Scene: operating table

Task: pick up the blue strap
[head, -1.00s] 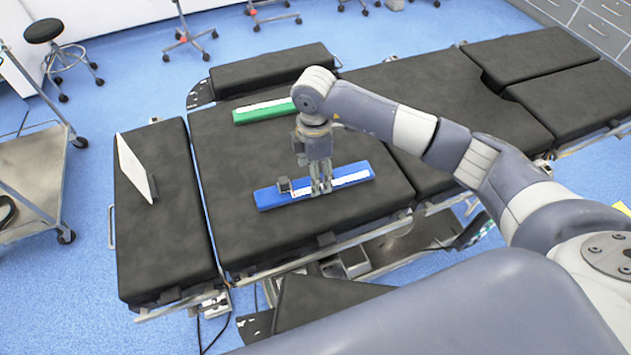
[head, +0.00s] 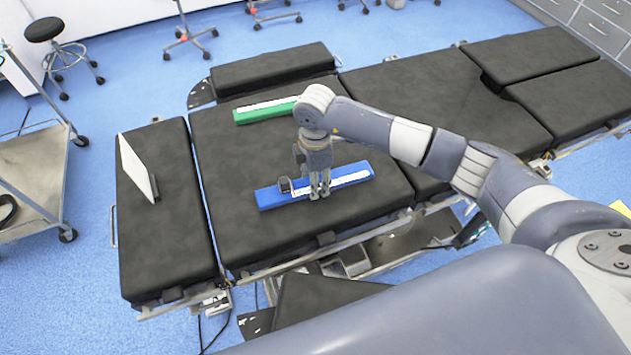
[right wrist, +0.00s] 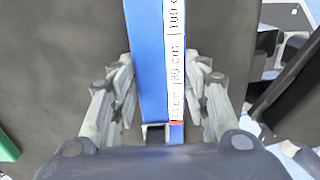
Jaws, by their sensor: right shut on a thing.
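The blue strap (head: 345,177) is a long flat blue bar with a white marked strip and a small dark block near its left end. It lies on the black pad of the operating table (head: 240,230). My right gripper (head: 319,193) points down at the middle of the strap. In the right wrist view the strap (right wrist: 149,60) runs between the two fingers of my right gripper (right wrist: 165,95), which are shut on its sides. My left gripper is not in view.
A green strap (head: 262,110) with a white strip lies farther back on the pad. A white panel (head: 136,167) stands tilted on the left pad section. A cart (head: 35,175) stands left of the table. The pad around the blue strap is clear.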

